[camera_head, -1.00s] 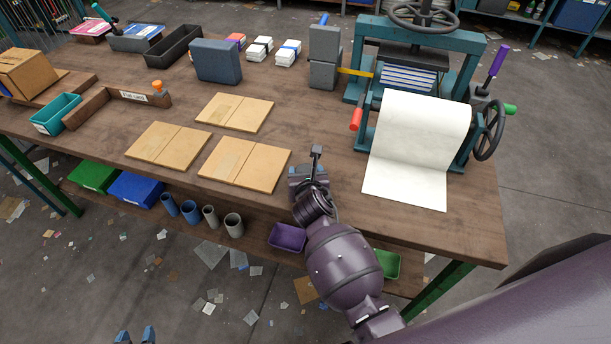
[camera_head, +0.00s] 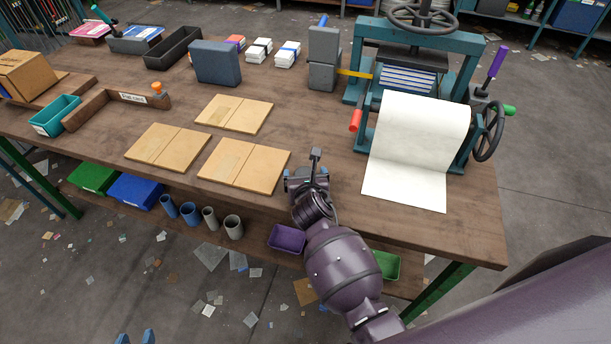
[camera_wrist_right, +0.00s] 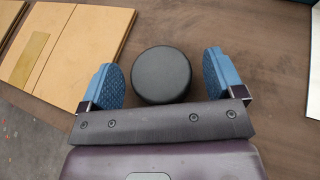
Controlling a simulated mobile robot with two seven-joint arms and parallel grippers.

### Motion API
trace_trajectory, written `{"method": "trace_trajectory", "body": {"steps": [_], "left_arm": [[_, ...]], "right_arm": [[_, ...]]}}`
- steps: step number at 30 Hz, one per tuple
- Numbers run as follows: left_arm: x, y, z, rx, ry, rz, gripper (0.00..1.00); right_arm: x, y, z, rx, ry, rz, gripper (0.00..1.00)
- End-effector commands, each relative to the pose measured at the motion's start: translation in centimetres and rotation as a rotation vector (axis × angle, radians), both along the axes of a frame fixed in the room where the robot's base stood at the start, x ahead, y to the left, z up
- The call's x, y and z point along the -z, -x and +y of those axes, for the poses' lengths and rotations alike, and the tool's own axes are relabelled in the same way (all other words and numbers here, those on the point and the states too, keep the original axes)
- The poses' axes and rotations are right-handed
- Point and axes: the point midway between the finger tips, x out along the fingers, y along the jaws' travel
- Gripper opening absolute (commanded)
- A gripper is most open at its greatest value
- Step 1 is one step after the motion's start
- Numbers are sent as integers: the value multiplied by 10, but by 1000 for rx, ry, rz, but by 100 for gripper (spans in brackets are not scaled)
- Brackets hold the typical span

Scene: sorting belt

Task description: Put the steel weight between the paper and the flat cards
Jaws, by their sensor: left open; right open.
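A dark round weight (camera_wrist_right: 161,75) shows from above in the right wrist view, between the blue fingers of my right gripper (camera_wrist_right: 163,85). The fingers are open, with gaps on both sides of it. In the head view my right gripper (camera_head: 306,176) is low at the table's front edge and hides the weight. The white paper (camera_head: 405,150) hangs from the press to its right. Tan folded flat cards (camera_head: 244,165) lie to its left; they also show in the wrist view (camera_wrist_right: 70,45). My left gripper (camera_head: 135,338) is open and empty at the bottom edge.
Two more folded cards (camera_head: 167,146) (camera_head: 234,113) lie further left and back. The teal press (camera_head: 375,65) stands behind the paper. A grey block (camera_head: 324,58) and a blue-grey box (camera_head: 216,62) stand at the back. Bare wood (camera_head: 325,125) lies between cards and paper.

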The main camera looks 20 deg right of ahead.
Motion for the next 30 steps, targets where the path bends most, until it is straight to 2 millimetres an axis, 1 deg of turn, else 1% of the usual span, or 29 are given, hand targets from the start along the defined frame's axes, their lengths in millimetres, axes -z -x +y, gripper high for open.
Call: {"method": "trace_trajectory", "body": {"steps": [5,15,19,24,30], "left_arm": [[-7,-1,0,0,0,-5,43],[-22,-4,0,0,0,-15,43],[-25,-4,0,0,0,-17,43],[-27,-4,0,0,0,-18,43],[-28,-5,0,0,0,-18,43]], "right_arm": [[-8,16,3,1,1,-1,87],[-32,72,14,0,0,0,87],[-39,90,18,0,-1,0,87],[-45,104,21,1,0,0,87],[-47,109,22,0,-1,0,87]]}}
